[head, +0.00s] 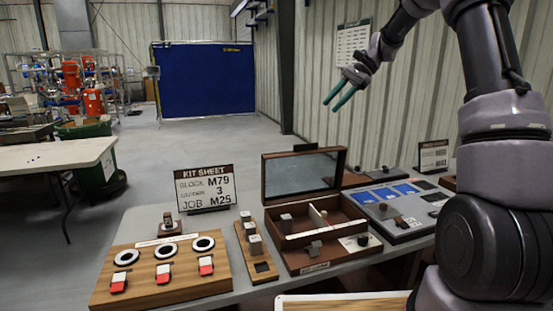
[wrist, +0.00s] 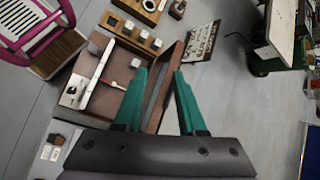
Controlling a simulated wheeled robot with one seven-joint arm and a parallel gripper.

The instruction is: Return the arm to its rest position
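My arm reaches in from the right in the head view, raised well above the table. My gripper (head: 331,106) hangs in the air in front of the ribbed wall, apart from everything on the table. Its two green fingers point down and to the left. In the wrist view, the gripper (wrist: 159,72) has its fingertips apart with nothing between them. The open wooden box (head: 315,262) lies below, with its lid (head: 303,175) up and a few small blocks inside.
The table holds a wooden board (head: 160,290) with rings and red-white switches, a narrow block rack (head: 256,263), a kit sheet sign (head: 205,188) and a grey panel (head: 405,232). A white table (head: 50,160) stands at left. Open floor lies behind.

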